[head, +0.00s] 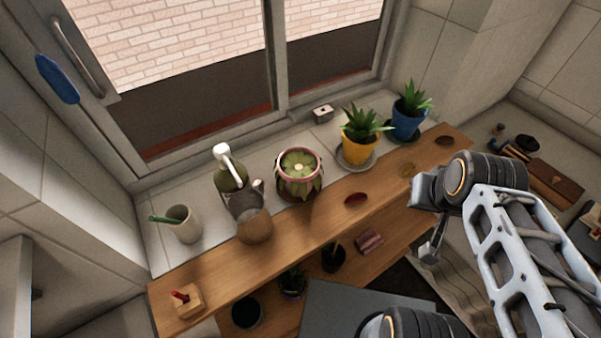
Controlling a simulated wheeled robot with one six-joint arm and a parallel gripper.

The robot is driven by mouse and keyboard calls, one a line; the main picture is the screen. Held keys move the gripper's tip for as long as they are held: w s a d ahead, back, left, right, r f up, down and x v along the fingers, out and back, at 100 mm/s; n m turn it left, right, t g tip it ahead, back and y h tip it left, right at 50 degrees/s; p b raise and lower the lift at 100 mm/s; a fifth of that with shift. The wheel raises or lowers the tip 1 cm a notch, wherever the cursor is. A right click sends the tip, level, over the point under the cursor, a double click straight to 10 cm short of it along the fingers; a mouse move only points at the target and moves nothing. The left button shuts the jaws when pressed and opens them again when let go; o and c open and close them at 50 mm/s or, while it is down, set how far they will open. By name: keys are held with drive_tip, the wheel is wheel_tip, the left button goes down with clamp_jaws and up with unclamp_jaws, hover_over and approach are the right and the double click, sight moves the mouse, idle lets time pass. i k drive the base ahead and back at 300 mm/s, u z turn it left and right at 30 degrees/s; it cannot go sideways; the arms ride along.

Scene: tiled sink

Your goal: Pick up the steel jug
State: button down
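The steel jug (251,212) stands on the left part of the upper wooden shelf, in front of the window. It looks dark grey above and brownish below, where it seems to mirror the wood. A bottle with a white top stands close behind it and is partly hidden by it. My gripper (430,252) is at the right, in front of the shelf and well apart from the jug. It is small and seen from the side, so I cannot tell whether its fingers are open or shut.
A beige cup (183,225) stands left of the jug. A pink-rimmed succulent pot (299,164), a yellow plant pot (360,148) and a blue plant pot (406,121) stand to its right. A small wooden block (186,301) sits at the shelf's left end. Small pots sit on the lower shelf.

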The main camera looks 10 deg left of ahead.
sight(255, 230)
drive_tip(key=k, duration=0.5)
drive_tip(key=u, duration=1)
drive_tip(key=i, duration=0.4)
drive_tip(key=u, duration=3.5)
drive_tip(key=k, duration=0.9)
